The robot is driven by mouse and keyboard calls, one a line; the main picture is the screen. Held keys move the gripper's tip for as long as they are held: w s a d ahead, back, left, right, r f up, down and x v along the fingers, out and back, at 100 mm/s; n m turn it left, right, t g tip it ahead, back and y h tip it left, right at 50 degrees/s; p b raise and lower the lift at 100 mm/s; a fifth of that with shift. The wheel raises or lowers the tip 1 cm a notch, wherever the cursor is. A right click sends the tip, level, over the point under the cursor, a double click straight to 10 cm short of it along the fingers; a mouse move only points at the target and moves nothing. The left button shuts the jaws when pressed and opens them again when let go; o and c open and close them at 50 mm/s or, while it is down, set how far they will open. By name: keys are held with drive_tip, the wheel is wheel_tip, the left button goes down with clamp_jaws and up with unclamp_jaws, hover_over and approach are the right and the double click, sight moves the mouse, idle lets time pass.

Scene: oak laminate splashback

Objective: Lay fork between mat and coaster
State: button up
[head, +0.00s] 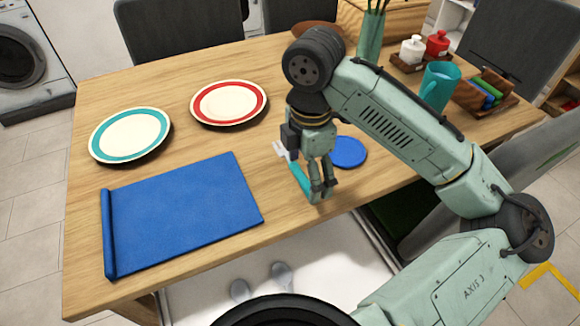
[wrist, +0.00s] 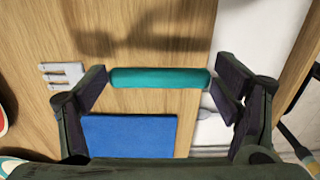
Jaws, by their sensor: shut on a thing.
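My gripper (head: 321,190) is shut on the fork (head: 300,177), which has a teal handle and pale tines. In the wrist view the teal handle (wrist: 160,78) spans between the fingers, with the tines (wrist: 62,75) past the left finger. The blue mat (head: 185,215), with one rolled edge, lies flat to the left of the gripper. The round blue coaster (head: 349,152) lies just right of it, partly hidden by my gripper. The fork is over the bare wood between them; its height above the table is hard to judge.
A teal-rimmed plate (head: 130,135) and a red-rimmed plate (head: 229,103) lie behind the mat. The table's front edge is close to my gripper.

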sight(291, 165)
drive_tip(key=w+a, duration=0.3)
drive_tip(key=shift+f, duration=0.15)
drive_tip(key=shift+f+p, duration=0.45)
drive_tip(key=shift+f, duration=1.35)
drive_tip(key=shift+f, duration=0.1)
drive_tip(key=o, duration=1)
drive_tip(key=shift+o, duration=0.2)
wheel_tip(291, 165, up, 12)
drive_tip(key=shift+r, duration=0.15)
